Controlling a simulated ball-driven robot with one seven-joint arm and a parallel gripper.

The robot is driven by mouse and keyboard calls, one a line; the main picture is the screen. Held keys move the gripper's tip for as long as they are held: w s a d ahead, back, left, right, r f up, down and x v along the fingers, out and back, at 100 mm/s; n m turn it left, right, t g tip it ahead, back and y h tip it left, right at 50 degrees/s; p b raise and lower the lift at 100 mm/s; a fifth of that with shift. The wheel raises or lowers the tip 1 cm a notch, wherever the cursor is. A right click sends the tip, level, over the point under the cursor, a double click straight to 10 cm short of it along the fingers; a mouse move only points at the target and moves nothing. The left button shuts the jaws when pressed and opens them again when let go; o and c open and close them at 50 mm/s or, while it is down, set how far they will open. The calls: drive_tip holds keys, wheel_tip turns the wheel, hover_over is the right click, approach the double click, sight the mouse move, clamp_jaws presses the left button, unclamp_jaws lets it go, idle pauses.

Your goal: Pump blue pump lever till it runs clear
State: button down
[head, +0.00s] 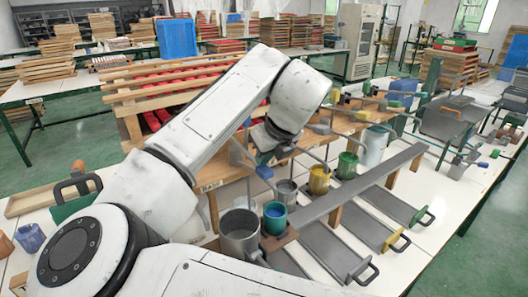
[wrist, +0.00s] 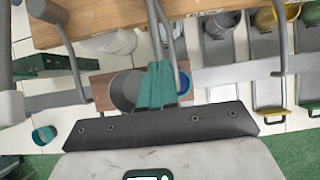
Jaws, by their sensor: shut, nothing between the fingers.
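A blue-tipped pump lever (head: 264,172) stands at the front end of the row of pumps on the wooden bench. My gripper (head: 263,157) is shut and empty, close above that blue tip; I cannot tell whether they touch. In the wrist view my green gripper fingers (wrist: 156,88) are together, pointing down over a grey bucket and a blue pot. The blue pot (head: 274,216) stands beside the large grey bucket (head: 239,233); the pot's rim also shows in the wrist view (wrist: 185,82). The lever's blue tip is not clear in the wrist view.
A smaller grey pot (head: 286,192), a yellow pot (head: 319,180) and a green pot (head: 347,165) stand farther along the row. Grey trays with coloured handles (head: 330,251) lie to the right. More coloured levers rise behind. A grey rail (head: 365,180) crosses the table.

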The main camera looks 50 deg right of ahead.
wheel_tip(320, 180, down, 2)
drive_tip(key=shift+b, duration=0.45)
wheel_tip(320, 180, up, 10)
drive_tip(key=p, duration=0.9)
drive_tip(key=shift+r, duration=0.2)
idle(0.4)
